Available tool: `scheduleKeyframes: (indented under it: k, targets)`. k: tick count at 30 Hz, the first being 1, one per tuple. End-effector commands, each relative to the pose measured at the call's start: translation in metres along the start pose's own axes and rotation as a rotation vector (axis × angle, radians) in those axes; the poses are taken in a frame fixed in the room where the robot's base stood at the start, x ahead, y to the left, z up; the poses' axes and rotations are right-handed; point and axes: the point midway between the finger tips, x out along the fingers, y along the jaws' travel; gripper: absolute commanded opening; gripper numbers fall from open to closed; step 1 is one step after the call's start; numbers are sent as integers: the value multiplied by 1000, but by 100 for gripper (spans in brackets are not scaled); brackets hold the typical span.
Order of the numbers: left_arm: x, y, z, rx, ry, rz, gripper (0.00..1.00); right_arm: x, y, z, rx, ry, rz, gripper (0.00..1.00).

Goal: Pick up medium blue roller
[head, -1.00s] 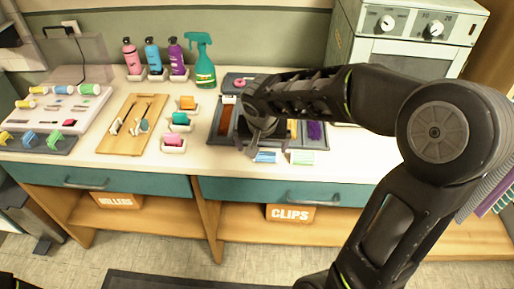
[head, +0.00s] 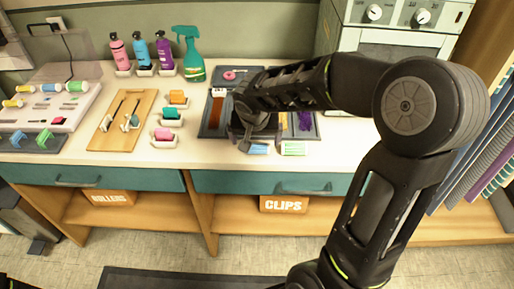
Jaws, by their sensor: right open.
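A blue roller (head: 51,87) lies on the white tray (head: 72,113) at the left, between a yellow roller (head: 24,88) and a green roller (head: 76,86). A small blue piece (head: 258,149) lies at the front of the dark sectioned tray (head: 314,134), beside a pale green piece (head: 293,149); I cannot tell if these are rollers. My right gripper (head: 246,137) is open, pointing down over the front of the dark tray, just left of and behind the small blue piece. The arm hides part of the tray. My left gripper is not in view.
A wooden board (head: 124,122) with combs and small holders with orange, teal and pink blocks stand left of the dark tray. Bottles and a green spray bottle (head: 190,55) line the wall.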

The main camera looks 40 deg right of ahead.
Motion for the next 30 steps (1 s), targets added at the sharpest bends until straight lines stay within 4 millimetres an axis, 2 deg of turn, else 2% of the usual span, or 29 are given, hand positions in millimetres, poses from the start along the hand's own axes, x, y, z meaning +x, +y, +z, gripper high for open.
scheduleKeyframes:
  k: [6,9,12,30]
  targets:
    - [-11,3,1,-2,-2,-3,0,26,4,-1,0,-7,3,95]
    - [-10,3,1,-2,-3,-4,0,41,4,-1,0,-4,2,95]
    - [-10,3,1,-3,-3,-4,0,48,4,-1,1,-3,1,95]
    - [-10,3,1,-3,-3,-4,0,49,3,-2,1,-1,0,95]
